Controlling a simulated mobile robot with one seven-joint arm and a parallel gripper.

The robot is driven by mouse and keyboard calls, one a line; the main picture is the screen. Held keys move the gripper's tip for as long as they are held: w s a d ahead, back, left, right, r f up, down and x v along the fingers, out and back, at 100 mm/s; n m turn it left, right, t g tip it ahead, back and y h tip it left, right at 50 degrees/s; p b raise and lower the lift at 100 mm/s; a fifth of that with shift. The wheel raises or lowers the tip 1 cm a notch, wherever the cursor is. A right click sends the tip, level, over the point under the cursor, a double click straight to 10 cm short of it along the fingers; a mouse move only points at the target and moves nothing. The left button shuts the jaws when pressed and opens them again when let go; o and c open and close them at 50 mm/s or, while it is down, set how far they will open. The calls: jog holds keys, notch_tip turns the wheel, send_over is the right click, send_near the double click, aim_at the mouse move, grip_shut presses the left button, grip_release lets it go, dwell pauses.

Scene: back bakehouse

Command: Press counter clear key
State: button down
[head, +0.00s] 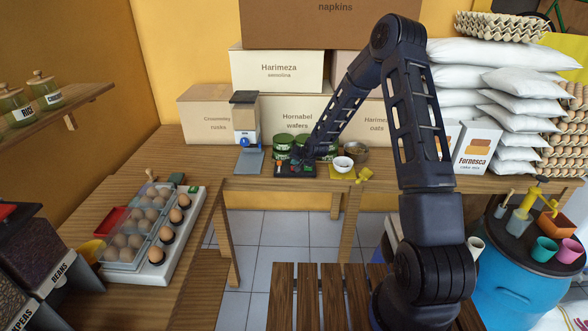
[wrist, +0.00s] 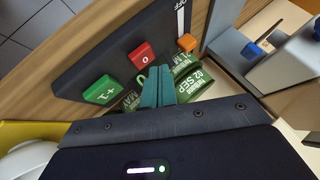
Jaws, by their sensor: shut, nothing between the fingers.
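A dark counter panel (wrist: 115,60) shows in the wrist view with a green "+1" key (wrist: 101,90), a red "0" key (wrist: 141,55) and an orange switch (wrist: 187,42) on a slot marked OFF. The panel also shows small in the head view (head: 294,171), on the back table. My gripper (wrist: 156,72) has its teal fingers together and empty. In the wrist view its tips appear just below the red key, between it and the green tins; I cannot tell whether they touch the key. In the head view my gripper (head: 301,157) is over the panel, mostly dark and small.
Green tins (head: 284,146) stand right behind the panel. A white bowl (head: 343,164) on a yellow item is to its right, and a dispenser (head: 245,120) with a blue knob to its left. Cardboard boxes (head: 278,71) stack behind. An egg tray (head: 165,262) lies on the left bench.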

jog(key=shift+r, duration=0.1)
jog(key=shift+r, duration=2.45)
jog(key=shift+s+d+r, duration=0.1)
jog(key=shift+d+r, duration=0.15)
jog(key=shift+r, duration=0.1)
jog(key=s+d+r+n+g+h, duration=0.1)
jog(key=s+d+r+h, duration=0.1)
jog(key=s+d+r, duration=0.9)
jog(key=s+d+r+n+h, duration=0.1)
jog(key=s+d+r+h, duration=0.1)
jog(key=s+d+r, duration=1.05)
jog(key=s+r, duration=0.1)
jog(key=s, duration=0.5)
jog(key=s+d+r+g+h, duration=0.1)
jog(key=s+d+r, duration=0.2)
jog(key=s, duration=0.5)
jog(key=s+d+r, duration=0.3)
jog(key=s, duration=0.6)
jog(key=shift+d+r+g, duration=0.2)
jog(key=shift+g, duration=0.2)
